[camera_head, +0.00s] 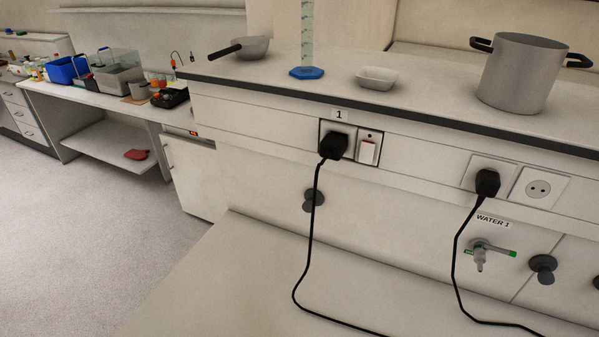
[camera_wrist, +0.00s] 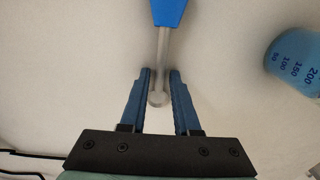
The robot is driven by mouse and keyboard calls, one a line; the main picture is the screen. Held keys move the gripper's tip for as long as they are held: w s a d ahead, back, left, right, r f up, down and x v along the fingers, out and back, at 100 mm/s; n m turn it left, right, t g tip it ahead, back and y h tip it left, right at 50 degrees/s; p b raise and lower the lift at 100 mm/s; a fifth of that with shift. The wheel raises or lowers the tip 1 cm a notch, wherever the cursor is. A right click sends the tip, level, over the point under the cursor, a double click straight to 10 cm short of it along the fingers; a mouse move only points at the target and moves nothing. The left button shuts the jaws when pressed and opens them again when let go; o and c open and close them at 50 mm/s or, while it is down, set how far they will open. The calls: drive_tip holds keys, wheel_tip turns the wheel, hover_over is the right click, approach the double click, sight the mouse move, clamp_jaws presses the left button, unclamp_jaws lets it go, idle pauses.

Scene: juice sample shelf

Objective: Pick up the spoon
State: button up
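In the wrist view, a spoon with a blue handle (camera_wrist: 169,12) and a thin metal shaft (camera_wrist: 163,50) points down the picture towards my gripper. Its small rounded metal end lies between the fingertips. My gripper (camera_wrist: 160,72) is open, with one blue finger on each side of the shaft and a narrow gap visible on both sides. I cannot tell how far the fingers are above or below the spoon. The head view shows neither the spoon nor my gripper.
A container of blue liquid (camera_wrist: 296,62) with printed volume marks is right of the spoon. In the head view, a pan (camera_head: 252,47), a blue-based measuring cylinder (camera_head: 307,72), a white dish (camera_head: 376,79) and a large pot (camera_head: 520,75) stand on the shelf. Black cables (camera_head: 311,225) hang below.

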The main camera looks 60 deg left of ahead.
clamp_jaws()
